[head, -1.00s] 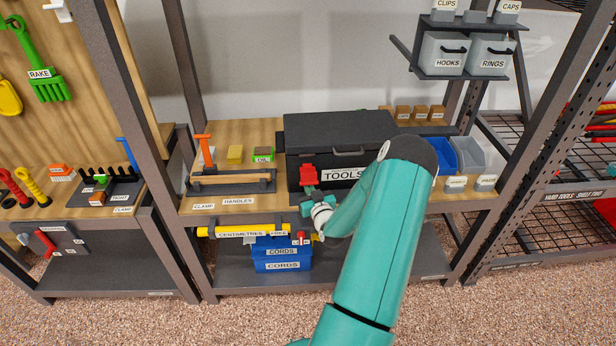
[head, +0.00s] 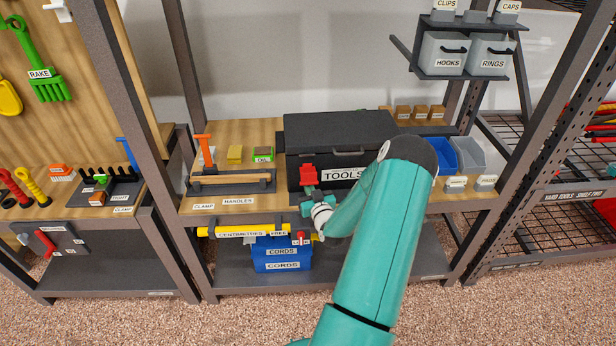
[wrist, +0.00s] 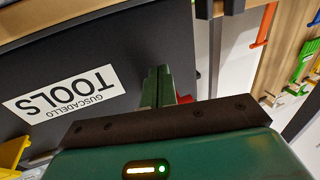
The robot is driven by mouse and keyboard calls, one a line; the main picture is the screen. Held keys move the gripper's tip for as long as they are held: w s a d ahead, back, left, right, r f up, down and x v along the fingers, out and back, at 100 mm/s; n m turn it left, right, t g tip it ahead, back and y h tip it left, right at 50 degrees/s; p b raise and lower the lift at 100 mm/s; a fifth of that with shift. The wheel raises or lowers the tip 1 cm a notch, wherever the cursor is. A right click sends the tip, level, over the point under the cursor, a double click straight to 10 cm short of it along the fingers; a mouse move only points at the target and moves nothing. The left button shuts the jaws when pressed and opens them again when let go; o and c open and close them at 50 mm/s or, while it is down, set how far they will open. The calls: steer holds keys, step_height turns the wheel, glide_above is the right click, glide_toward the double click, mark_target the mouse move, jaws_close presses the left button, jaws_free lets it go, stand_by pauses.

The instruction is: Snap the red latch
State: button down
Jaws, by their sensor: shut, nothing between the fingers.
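The red latch (head: 308,174) is on the front of the dark steel toolchest (head: 362,136), left of its TOOLS label. In the wrist view the toolchest front (wrist: 120,50) fills the left, and a bit of red (wrist: 185,98) shows beside my fingers. My gripper (head: 309,191) is just below the latch in the head view, its fingers pointing at the chest front. In the wrist view my gripper (wrist: 161,72) has its fingers together and empty. I cannot tell whether they touch the latch, which they mostly hide there.
A tray with an orange-handled tool (head: 230,181) lies left of the chest. Blue and grey bins (head: 452,155) stand to its right. Hanging bins (head: 467,54) are at upper right.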

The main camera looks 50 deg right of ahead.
mark_target(309, 178)
steer(key=shift+r, duration=0.15)
steer(key=shift+r, duration=3.7)
steer(key=w+a+v, duration=0.1)
steer(key=v, duration=0.6)
steer(key=shift+s+a, duration=0.25)
steer(key=shift+a, duration=0.25)
